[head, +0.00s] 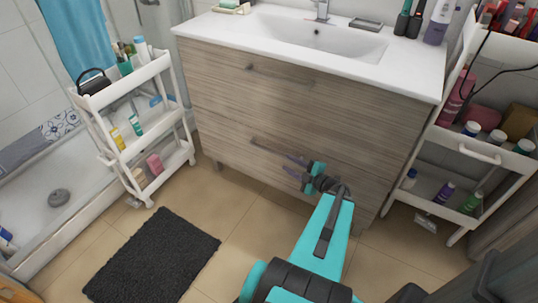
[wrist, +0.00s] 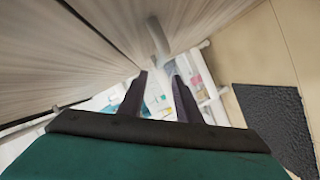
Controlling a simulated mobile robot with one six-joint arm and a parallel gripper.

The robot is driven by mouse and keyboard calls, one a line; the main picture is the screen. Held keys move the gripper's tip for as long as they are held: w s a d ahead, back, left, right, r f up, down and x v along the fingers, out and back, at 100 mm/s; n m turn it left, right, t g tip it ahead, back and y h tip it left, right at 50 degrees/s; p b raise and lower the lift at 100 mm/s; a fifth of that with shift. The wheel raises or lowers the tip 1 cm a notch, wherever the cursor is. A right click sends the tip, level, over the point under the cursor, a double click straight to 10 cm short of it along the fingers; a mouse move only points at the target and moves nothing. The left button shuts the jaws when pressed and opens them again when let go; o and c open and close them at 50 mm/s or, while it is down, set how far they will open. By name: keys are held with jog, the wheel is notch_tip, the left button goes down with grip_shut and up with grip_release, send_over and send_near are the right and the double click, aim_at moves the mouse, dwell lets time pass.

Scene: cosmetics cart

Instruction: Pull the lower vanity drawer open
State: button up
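The vanity (head: 300,110) has a wood-grain front with two drawers. The lower drawer (head: 235,150) looks closed, with its bar handle (head: 265,145) on its front. My gripper (head: 288,164) is at the lower drawer front, close to the right part of that handle. In the wrist view my gripper (wrist: 160,82) has its two dark fingers apart, with nothing held between them. The handle (wrist: 158,38) shows ahead of the fingertips, roughly in line with the gap. Whether a finger touches the handle cannot be told.
The upper drawer handle (head: 262,70) is above. A white cart (head: 125,100) with bottles stands left of the vanity; another cart (head: 470,150) stands right. A dark mat (head: 152,258) lies on the tiled floor (head: 240,210), which is clear before the vanity.

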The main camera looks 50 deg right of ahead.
aim_at(274, 154)
jog(key=b+x, duration=0.1)
jog(key=x, duration=1.1)
jog(key=shift+w+f, duration=0.15)
jog(key=shift+w, duration=0.1)
